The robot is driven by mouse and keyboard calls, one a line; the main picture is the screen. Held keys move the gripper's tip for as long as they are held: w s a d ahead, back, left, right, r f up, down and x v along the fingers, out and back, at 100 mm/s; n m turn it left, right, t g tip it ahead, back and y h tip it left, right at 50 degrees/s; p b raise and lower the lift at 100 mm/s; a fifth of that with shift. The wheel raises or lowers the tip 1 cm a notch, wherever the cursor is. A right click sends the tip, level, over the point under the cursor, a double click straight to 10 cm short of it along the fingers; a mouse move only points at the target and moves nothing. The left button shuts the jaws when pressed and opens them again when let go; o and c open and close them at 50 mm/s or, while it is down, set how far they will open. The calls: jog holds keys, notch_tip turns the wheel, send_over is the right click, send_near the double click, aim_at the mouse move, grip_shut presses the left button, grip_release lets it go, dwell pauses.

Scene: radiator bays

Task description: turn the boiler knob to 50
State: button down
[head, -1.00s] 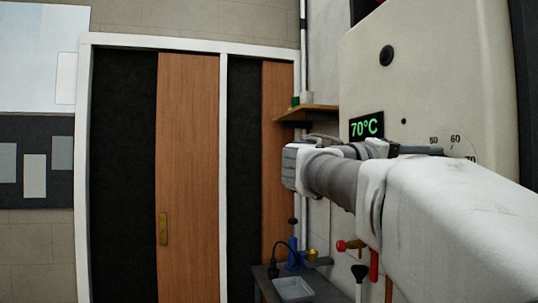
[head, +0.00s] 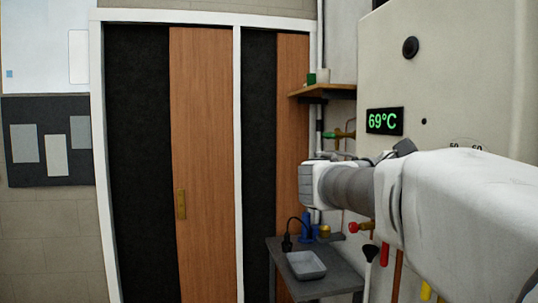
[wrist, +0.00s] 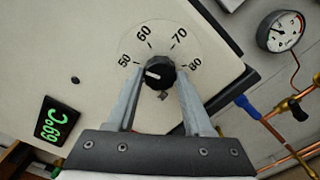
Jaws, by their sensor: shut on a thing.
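The black boiler knob (wrist: 160,72) sits in the middle of a pale dial marked 50, 60, 70 and 80 in the wrist view. Its white mark points left, close to the 50 side of the scale; I cannot tell if it lines up exactly. My gripper (wrist: 158,75) is shut on the knob, one finger on each side. The boiler (head: 440,75) is a cream box, and its green display (head: 384,121) reads 69°C. In the head view my arm hides the knob and most of the dial.
A pressure gauge (wrist: 281,31) and copper pipes (wrist: 285,108) are right of the boiler in the wrist view. In the head view a wooden shelf (head: 320,91) and a grey bench with a tray (head: 306,265) stand left of it. Wooden sliding doors (head: 203,150) are behind.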

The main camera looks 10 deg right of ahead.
jog(key=shift+n+p, duration=0.8)
jog(key=shift+n, duration=0.3)
jog(key=shift+c, duration=1.4)
grip_release()
jog(key=shift+a, duration=0.1)
jog(key=s+a, duration=0.1)
jog(key=a, duration=1.6)
jog(key=shift+s+a+b, duration=0.15)
jog(key=shift+s+b, duration=0.05)
jog(key=shift+b, duration=0.25)
